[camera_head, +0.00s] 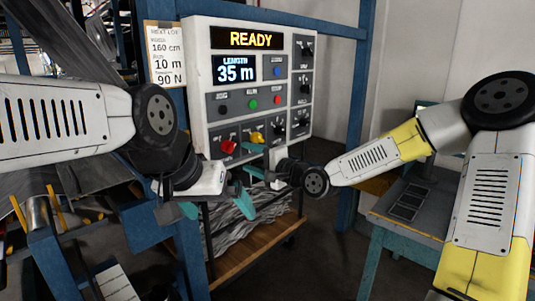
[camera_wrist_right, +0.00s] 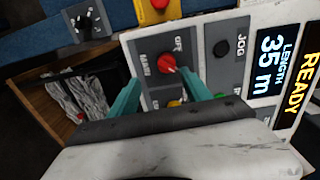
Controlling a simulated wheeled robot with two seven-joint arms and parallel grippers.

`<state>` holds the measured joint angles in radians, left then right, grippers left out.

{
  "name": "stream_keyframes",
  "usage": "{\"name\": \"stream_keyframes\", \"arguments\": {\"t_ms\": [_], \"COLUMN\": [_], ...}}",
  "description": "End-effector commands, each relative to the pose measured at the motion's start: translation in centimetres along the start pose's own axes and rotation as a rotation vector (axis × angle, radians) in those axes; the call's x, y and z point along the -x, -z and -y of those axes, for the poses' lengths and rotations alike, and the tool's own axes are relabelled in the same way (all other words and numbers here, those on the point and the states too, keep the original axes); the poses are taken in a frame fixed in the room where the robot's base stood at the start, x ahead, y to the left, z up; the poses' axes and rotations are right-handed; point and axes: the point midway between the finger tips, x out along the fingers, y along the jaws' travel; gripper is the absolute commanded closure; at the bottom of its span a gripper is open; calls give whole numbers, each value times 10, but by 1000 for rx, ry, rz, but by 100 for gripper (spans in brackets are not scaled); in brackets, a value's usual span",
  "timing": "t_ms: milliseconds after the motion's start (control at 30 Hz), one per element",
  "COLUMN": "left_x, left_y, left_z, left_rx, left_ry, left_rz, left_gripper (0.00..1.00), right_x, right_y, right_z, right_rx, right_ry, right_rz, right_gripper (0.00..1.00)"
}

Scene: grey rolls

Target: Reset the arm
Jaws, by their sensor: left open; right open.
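The control panel (camera_head: 200,62) shows READY and a length of 35 m. My right gripper (camera_head: 247,160) is open in front of its lower part, fingers toward the panel. In the right wrist view, a red rotary knob (camera_wrist_right: 168,62) marked MAIN and OFF lies just beyond the open fingertips (camera_wrist_right: 160,78), roughly between them. I cannot tell whether they touch it. In the head view the red knob (camera_head: 228,147) is left of the fingers. My left gripper (camera_head: 217,207) is open and empty, lower down in front of the panel.
A note card (camera_head: 165,58) hangs left of the panel. Blue posts (camera_head: 360,90) frame it. A wooden-shelved cart (camera_head: 245,257) with grey wrapped material stands below. A teal table (camera_head: 405,235) is at the right. Rollers and machine frames are at the left.

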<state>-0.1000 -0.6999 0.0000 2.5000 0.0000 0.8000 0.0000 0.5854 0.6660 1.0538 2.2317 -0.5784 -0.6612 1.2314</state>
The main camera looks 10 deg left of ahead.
Motion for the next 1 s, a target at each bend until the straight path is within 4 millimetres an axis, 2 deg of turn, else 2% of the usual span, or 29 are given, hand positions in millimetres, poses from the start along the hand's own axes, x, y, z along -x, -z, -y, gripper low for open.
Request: {"name": "stream_keyframes", "arguments": {"t_ms": [167,267,367,533,667,800,900,1000], "left_x": [0,0,0,0,0,0,0,0], "left_y": [0,0,0,0,0,0,0,0], "left_z": [0,0,0,0,0,0,0,0], "left_rx": [0,0,0,0,0,0,0,0], "left_ry": [0,0,0,0,0,0,0,0], "left_rz": [0,0,0,0,0,0,0,0], "left_gripper": [0,0,0,0,0,0,0,0], "right_x": [19,48,86,164,228,293,331,358], "right_y": [-5,4,17,32,30,10,-11,-32], "right_z": [-40,-61,-68,-56,-36,-16,-8,-4], "right_rx": [247,428,580,762,834,859,858,853], "right_ry": [-253,-448,-625,-877,-1019,-1105,-1118,-1105], "right_rz": [0,-7,-18,-34,-31,2,45,95], "right_gripper": [44,44,44,44,44,44,44,44]}}
